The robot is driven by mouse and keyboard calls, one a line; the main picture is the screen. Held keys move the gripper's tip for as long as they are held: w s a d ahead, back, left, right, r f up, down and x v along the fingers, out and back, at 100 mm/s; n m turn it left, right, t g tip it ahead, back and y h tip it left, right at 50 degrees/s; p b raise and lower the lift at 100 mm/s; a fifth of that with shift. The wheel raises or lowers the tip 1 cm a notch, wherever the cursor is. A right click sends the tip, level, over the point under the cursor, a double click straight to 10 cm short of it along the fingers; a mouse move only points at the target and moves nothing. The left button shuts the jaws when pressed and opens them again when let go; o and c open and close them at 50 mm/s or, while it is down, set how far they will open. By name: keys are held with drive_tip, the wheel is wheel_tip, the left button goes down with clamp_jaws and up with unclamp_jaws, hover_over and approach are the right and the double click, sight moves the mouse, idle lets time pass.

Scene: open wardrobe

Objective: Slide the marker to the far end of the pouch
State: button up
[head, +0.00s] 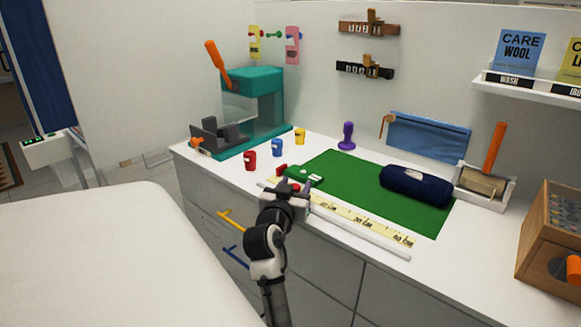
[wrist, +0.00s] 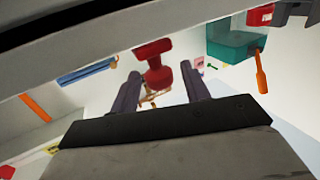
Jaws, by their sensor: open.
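The dark blue pouch (head: 416,185) lies on the green mat (head: 345,180), toward its right end. A yellow ruler (head: 362,222) with a white rail runs along the mat's front edge. A green block (head: 304,174) with a red part (head: 281,169) beside it sits near the ruler's left end; it looks like the marker. My gripper (head: 287,185) is open just in front of it and hides part of it. In the wrist view, a red knob (wrist: 152,60) shows between and beyond the open fingers (wrist: 160,88). I cannot tell whether they touch it.
Red (head: 250,160), blue (head: 277,148) and yellow (head: 300,136) cups stand left of the mat. A teal machine (head: 255,95) is behind them. A purple object (head: 346,136) stands behind the mat. A brush holder (head: 484,188) and wooden box (head: 553,240) are at right.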

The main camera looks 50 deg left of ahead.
drive_tip(key=b+v, duration=0.2)
drive_tip(key=v, duration=1.1)
drive_tip(key=shift+s+d, duration=0.2)
drive_tip(key=shift+s, duration=0.1)
